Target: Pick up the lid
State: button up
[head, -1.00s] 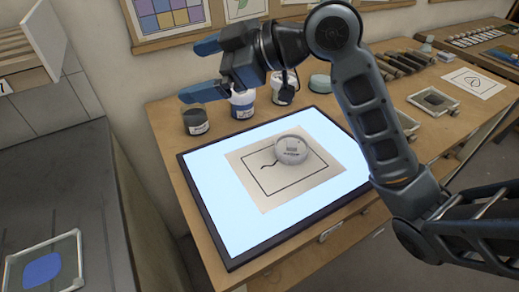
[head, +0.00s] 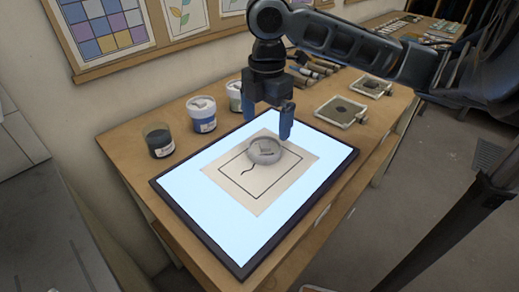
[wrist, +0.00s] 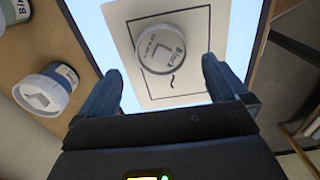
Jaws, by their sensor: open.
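The lid (head: 264,150) is a round pale grey-white disc lying on the paper sheet with a drawn rectangle (head: 238,199), which is on the glowing light panel (head: 220,234). In the wrist view the lid (wrist: 161,47) shows the word "Black" and a pale square mark. My gripper (head: 267,121) points down above the panel, close to the lid, with its blue fingers apart and nothing between them. In the wrist view the lid shows ahead of the open fingertips (wrist: 161,74), and I see no contact.
A dark open-looking jar (head: 159,142), a blue-labelled jar (head: 201,116) and a third jar (head: 235,95) stand along the back left of the wooden table. Small framed trays (head: 341,111) lie to the right. The panel around the sheet is clear.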

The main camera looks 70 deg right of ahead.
aim_at(266, 143)
jog(key=shift+a+f+p, duration=0.1)
jog(key=shift+f+p, duration=0.25)
jog(key=shift+f, duration=2.75)
jog(key=c, duration=0.9)
